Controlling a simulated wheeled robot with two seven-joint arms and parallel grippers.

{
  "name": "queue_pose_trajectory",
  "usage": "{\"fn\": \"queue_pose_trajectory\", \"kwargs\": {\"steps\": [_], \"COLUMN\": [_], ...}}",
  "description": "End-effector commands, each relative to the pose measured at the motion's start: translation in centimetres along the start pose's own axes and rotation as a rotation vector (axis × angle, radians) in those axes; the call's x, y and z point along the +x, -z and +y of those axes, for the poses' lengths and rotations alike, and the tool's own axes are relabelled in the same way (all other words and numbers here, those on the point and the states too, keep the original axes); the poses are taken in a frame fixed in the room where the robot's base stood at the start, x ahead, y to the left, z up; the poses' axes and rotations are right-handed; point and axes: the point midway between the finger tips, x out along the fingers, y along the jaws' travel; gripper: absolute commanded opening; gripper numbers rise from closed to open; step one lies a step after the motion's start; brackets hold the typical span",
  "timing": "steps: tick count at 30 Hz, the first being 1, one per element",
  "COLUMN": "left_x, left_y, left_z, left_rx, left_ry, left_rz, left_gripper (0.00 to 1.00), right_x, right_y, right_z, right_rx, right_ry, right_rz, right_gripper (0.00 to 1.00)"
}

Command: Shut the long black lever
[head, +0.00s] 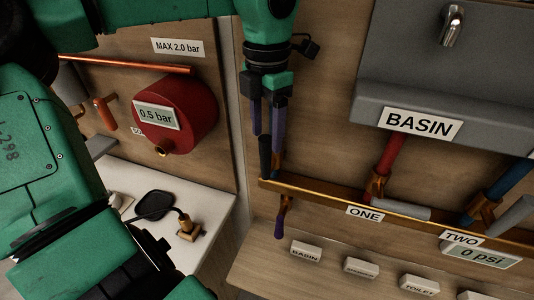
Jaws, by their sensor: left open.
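My left gripper (267,132) points down in front of the wooden panel, fingers apart. A long dark lever (265,157), which looks black, stands roughly upright at the left end of the brass pipe (330,196). Its upper end is at the fingertips, partly hidden by them. I cannot tell whether the fingers touch it. A blue piece (276,165) stands close beside it, below the right finger. My right gripper is not in view.
A purple-tipped handle (280,222) hangs below the pipe. A red tank (178,108) is on the left panel. A grey basin (455,85) and grey levers (402,209) are to the right. A brass valve (188,229) stands on the white counter (218,195).

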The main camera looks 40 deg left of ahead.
Motion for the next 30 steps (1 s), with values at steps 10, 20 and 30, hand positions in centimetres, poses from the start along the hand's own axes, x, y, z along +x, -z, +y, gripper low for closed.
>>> {"fn": "queue_pose_trajectory", "kwargs": {"steps": [10, 20, 30], "left_x": [7.0, 7.5, 7.5], "left_y": [0.0, 0.0, -0.1], "left_z": [0.0, 0.0, 0.0], "left_rx": [-0.001, -0.002, -0.002], "left_ry": [0.003, 0.003, 0.002], "left_rz": [0.001, -0.003, -0.003], "left_gripper": [0.66, 0.50, 0.00], "right_x": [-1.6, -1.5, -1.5], "right_y": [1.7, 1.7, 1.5], "right_z": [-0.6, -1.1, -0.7], "right_rx": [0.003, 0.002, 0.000], "right_ry": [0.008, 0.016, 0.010], "right_rz": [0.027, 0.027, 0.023], "right_gripper": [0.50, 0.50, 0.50]}}
